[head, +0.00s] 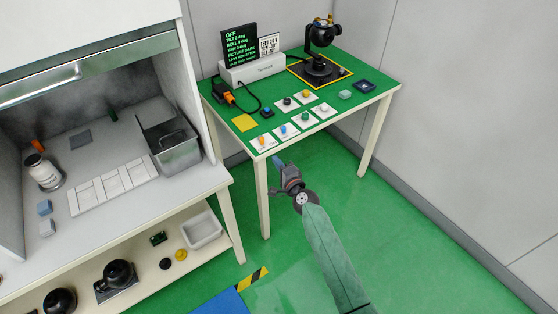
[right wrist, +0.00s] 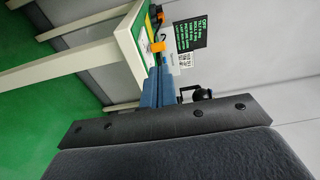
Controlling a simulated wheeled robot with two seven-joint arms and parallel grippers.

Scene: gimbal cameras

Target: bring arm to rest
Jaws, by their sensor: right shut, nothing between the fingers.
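My right arm, in a pale green sleeve, reaches up from the bottom of the head view. My right gripper (head: 279,165) is at the front edge of the green-topped table (head: 224,107) in that picture, over the floor side. Its fingers are shut with nothing between them. In the right wrist view the blue-grey fingers (right wrist: 155,88) lie together, with the table's edge and a black display beyond them. Whether the fingertips touch the table cannot be told. My left gripper is in neither view.
The table carries a display (head: 239,45), a black gimbal camera (head: 320,37), white tiles with coloured knobs, and an orange plug with a cable. A workbench with a grey bin (head: 176,157) stands left. Green floor is clear right of my arm.

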